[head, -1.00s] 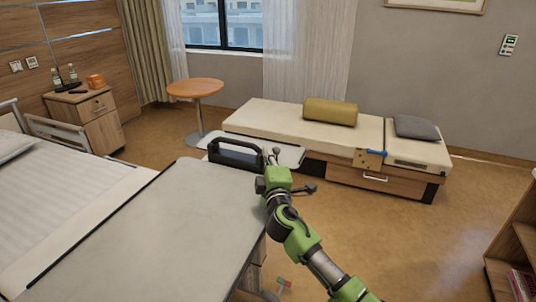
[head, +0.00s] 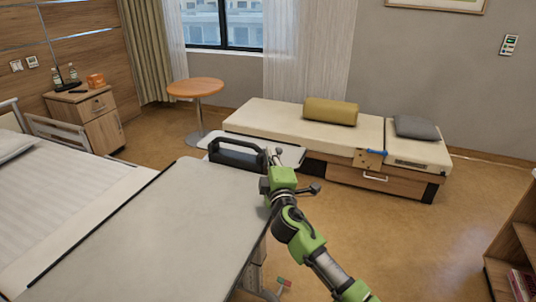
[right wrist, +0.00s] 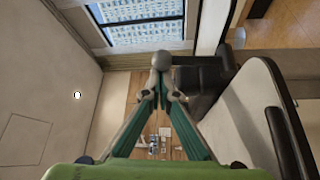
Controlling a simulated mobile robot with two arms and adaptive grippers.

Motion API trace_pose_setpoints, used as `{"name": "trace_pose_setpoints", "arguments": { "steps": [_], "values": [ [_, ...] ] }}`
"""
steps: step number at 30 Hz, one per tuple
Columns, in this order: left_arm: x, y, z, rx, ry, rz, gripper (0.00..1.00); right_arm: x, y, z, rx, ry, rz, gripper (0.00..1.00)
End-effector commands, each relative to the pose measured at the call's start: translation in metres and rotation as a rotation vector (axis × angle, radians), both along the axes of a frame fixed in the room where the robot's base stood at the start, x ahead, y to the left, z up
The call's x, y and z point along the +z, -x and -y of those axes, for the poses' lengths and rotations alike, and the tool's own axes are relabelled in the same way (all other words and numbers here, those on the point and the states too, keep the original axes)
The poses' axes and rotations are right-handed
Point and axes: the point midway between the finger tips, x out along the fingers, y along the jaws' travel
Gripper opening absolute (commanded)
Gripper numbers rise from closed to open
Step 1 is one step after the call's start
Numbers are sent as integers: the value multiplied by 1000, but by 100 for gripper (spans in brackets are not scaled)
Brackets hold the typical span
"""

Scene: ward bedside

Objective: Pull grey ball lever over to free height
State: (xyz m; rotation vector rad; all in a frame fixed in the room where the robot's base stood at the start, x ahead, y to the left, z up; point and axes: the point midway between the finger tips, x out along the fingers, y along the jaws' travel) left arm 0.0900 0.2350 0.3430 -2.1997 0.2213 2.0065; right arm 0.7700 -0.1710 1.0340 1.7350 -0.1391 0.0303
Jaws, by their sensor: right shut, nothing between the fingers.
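The grey ball (right wrist: 162,60) of the lever shows in the right wrist view, just beyond the fingertips of my right gripper (right wrist: 160,88). The fingers come together right below it in the picture, and I cannot tell whether they touch it. In the head view my right gripper (head: 273,158) is at the far right corner of the grey overbed table (head: 160,225), beside a black handle (head: 238,154). The ball is too small to tell apart there. The right gripper is shut with nothing held. My left gripper is out of view.
The bed (head: 60,190) lies at the left. A cream daybed (head: 270,122) with an olive bolster (head: 330,111) stands beyond the gripper. A round wooden table (head: 196,88) stands at the back. Open floor (head: 420,235) lies to the right; a shelf (head: 515,245) is at the right edge.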

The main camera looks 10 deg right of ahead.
Motion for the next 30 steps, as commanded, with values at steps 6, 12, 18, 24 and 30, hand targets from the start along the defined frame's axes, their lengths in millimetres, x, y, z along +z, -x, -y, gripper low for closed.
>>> {"name": "trace_pose_setpoints", "arguments": {
  "steps": [6,12,18,24,30],
  "values": [
    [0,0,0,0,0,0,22,-2,7,13,-6,0,-2,0],
    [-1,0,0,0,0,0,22,-5,16,26,-6,1,-2,0],
    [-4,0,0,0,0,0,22,-11,24,37,-4,1,-2,0],
    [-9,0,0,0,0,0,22,-19,30,46,-4,0,-2,0],
    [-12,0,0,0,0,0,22,-25,35,52,-3,1,-1,0]
  ]
}}
